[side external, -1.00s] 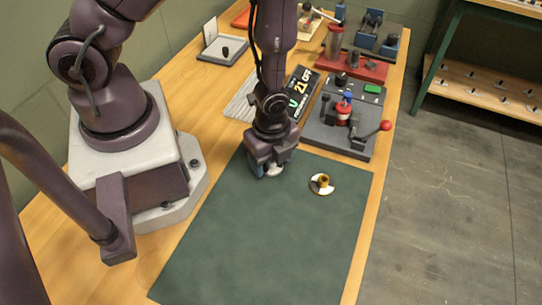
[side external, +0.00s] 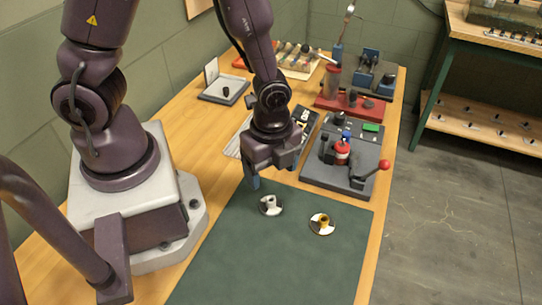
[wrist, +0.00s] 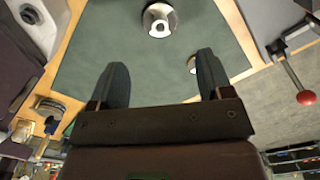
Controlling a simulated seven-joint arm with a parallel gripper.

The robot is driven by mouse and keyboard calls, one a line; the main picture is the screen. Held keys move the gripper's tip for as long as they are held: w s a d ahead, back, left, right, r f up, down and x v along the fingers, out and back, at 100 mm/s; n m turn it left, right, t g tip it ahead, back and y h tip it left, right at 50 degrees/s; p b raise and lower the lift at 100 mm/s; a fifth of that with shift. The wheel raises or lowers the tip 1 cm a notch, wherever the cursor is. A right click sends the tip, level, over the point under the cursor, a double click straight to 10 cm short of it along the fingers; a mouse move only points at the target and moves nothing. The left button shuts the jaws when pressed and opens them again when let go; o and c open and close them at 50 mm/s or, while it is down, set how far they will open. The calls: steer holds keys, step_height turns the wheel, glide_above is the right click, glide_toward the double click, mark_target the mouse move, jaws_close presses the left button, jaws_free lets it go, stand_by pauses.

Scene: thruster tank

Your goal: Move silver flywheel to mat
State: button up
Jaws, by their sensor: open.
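The silver flywheel (side external: 270,205), a round white-and-dark disc with a silver hub, lies flat on the dark green mat (side external: 270,262) near its far edge. It also shows at the top middle of the wrist view (wrist: 160,20). My gripper (side external: 274,176) is open and empty, raised above the mat just behind the flywheel and apart from it. In the wrist view both fingers (wrist: 161,60) are spread with nothing between them. A similar flywheel with a gold hub (side external: 322,223) lies on the mat to the right; my right finger partly hides it in the wrist view.
A grey panel (side external: 325,174) with a red-knobbed lever (side external: 384,165) stands behind the mat on the right. A red base (side external: 350,105) and other fixtures stand farther back on the wooden bench. The front of the mat is clear.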

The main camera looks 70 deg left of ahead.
steer(key=shift+r, duration=1.45)
steer(key=s+a+r+n+t, duration=0.2)
steer(key=a+r+n, duration=0.1)
steer(key=r+n, duration=0.5)
steer(key=s+a+r+n+t, duration=0.2)
steer(key=r+n, duration=0.6)
steer(key=r, duration=0.6)
steer(key=shift+s+a+r+t, duration=0.15)
steer(key=shift+s+a+t, duration=0.35)
steer(key=shift+t, duration=0.3)
